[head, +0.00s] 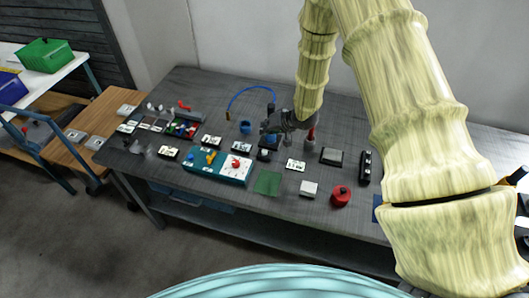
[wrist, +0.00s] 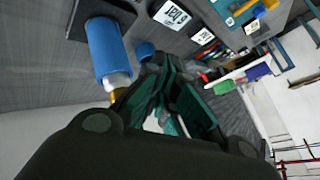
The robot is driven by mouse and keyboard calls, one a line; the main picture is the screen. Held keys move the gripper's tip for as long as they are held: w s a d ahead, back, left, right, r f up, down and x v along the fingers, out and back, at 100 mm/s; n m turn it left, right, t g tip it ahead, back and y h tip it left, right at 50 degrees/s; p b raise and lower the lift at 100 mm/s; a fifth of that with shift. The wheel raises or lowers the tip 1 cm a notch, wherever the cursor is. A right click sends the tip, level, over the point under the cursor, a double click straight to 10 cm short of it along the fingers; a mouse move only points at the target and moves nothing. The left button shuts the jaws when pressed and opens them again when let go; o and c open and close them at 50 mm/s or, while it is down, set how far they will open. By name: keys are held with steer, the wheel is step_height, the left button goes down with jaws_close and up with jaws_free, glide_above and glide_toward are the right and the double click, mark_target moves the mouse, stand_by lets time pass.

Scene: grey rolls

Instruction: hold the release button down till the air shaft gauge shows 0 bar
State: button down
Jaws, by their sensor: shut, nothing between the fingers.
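My gripper (head: 275,125) is low over the back middle of the grey bench, its fingers shut and empty. In the wrist view the dark green fingers (wrist: 170,100) point away over the bench. A blue cylinder (wrist: 108,47) with a whitish end stands on a dark base beside them, apart from the fingers. A smaller blue piece (wrist: 145,50) sits just beyond the fingertips. I cannot tell which part is the release button. A teal box with a white dial face (head: 235,169) and red centre lies left of my gripper in the head view; its reading is too small to make out.
A blue hose (head: 248,90) arches behind my gripper. A red round piece (head: 340,196), a white block (head: 309,188) and a green mat (head: 268,182) lie toward the bench's front. Several small labelled devices fill the left side. A wooden table (head: 85,140) stands left.

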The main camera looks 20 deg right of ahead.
mark_target(265, 152)
steer(key=shift+s+f+b, duration=0.25)
steer(key=shift+f+b, duration=0.3)
steer(key=shift+f, duration=0.1)
steer(key=shift+s+f+b, duration=0.2)
steer(key=shift+f+b, duration=0.35)
steer(key=shift+f, duration=0.05)
steer(key=f+b, duration=0.1)
steer(key=f, duration=0.2)
steer(key=shift+w+b, duration=0.2)
steer(key=shift+b, duration=0.2)
steer(key=shift+s+d+f+b, duration=0.15)
steer(key=shift+f+b, duration=0.2)
steer(key=shift+f, duration=0.35)
steer(key=shift+f, duration=0.1)
steer(key=shift+f+b, duration=0.35)
steer(key=shift+f, duration=0.55)
stand_by(1.3)
